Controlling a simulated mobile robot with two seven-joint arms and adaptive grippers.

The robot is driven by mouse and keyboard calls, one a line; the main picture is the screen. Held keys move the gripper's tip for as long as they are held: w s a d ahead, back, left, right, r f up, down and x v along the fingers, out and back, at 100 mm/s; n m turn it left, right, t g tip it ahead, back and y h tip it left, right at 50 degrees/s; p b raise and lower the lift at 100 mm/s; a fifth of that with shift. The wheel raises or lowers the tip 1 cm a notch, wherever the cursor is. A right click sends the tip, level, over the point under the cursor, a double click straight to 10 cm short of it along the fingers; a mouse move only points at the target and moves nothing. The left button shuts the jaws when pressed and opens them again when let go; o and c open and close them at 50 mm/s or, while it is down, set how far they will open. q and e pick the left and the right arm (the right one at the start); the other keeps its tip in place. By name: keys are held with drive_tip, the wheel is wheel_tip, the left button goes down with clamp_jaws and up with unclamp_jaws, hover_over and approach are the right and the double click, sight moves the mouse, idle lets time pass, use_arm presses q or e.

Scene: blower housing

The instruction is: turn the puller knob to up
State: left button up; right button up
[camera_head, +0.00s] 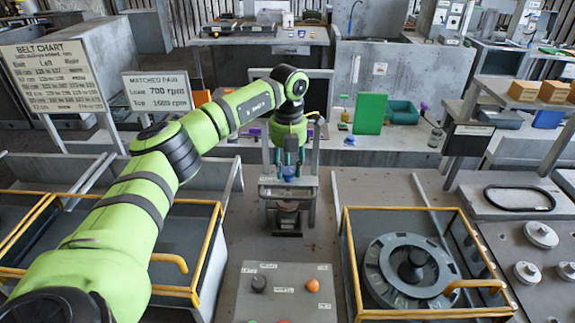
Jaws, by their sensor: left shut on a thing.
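The puller (269,188), a grey metal frame with uprights, stands in the middle of the bench. A small blue knob (290,173) sits at its top, partly hidden by the fingers. My left gripper (289,170) points down at the puller from above and is shut on the blue knob. Which way the knob is turned cannot be made out. My right gripper is not in view.
A control panel (284,300) with a black knob (258,283) and an orange button (312,286) is in front. A yellow-railed bay at right holds a round grey wheel (378,277). A green board (370,113) stands behind. Signs stand at left.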

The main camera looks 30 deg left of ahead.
use_arm(q)
drive_tip(key=n, duration=0.6)
drive_tip(key=shift+w+r, duration=0.1)
drive_tip(key=n, duration=0.6)
drive_tip(key=shift+a+n+p, duration=0.1)
drive_tip(key=shift+n+p, duration=0.25)
drive_tip(key=shift+n, duration=0.05)
drive_tip(key=n, duration=0.6)
drive_tip(key=shift+s+a, duration=0.1)
drive_tip(key=shift+s, duration=0.15)
drive_tip(key=n+p, duration=0.1)
drive_tip(key=n, duration=0.5)
drive_tip(key=shift+s+n, duration=0.1)
drive_tip(key=shift+n, duration=0.2)
drive_tip(key=o, duration=1.1)
drive_tip(key=shift+o, duration=0.2)
drive_tip(key=shift+s+a, duration=0.1)
drive_tip(key=shift+s, duration=0.05)
